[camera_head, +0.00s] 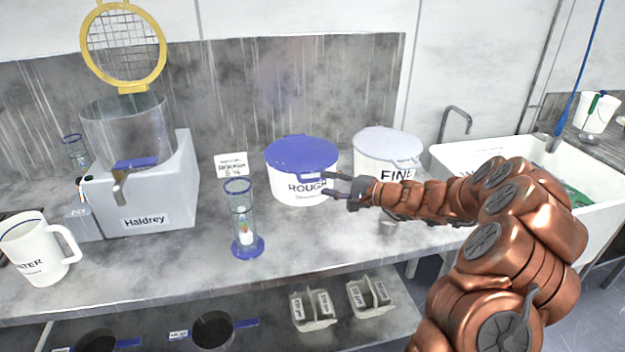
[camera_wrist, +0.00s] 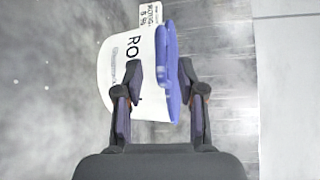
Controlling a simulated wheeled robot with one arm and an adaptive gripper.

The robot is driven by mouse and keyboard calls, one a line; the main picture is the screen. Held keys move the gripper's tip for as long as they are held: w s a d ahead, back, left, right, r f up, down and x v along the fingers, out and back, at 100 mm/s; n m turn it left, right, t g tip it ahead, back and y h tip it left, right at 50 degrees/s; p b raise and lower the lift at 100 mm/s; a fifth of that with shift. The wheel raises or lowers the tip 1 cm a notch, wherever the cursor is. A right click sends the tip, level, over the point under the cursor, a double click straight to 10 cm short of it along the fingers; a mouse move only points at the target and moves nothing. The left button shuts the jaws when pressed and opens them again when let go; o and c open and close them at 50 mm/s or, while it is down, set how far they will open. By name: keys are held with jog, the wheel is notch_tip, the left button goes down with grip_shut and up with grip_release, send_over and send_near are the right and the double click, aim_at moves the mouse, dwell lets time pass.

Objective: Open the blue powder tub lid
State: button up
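The blue powder tub is a white tub (camera_head: 305,190) labelled ROUGH with a blue lid (camera_head: 301,152). It stands on the grey bench, and the lid lies flat on it, closed. A blue tab juts from the lid's front rim. My gripper (camera_head: 326,189) is at the tub's front right, its fingers apart and pointing at the tub. In the wrist view the white tub (camera_wrist: 125,68) and the lid's edge (camera_wrist: 168,70) lie ahead, between the fingers of my open gripper (camera_wrist: 162,88). I cannot tell whether either finger touches the lid.
A white tub labelled FINE (camera_head: 388,152) stands close on the right. The Haldrey machine (camera_head: 150,190) is further left, the sink (camera_head: 480,150) right.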

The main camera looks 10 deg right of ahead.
aim_at(316, 181)
jog(key=shift+p+x, duration=0.7)
jog(key=shift+x, duration=2.1)
grip_shut()
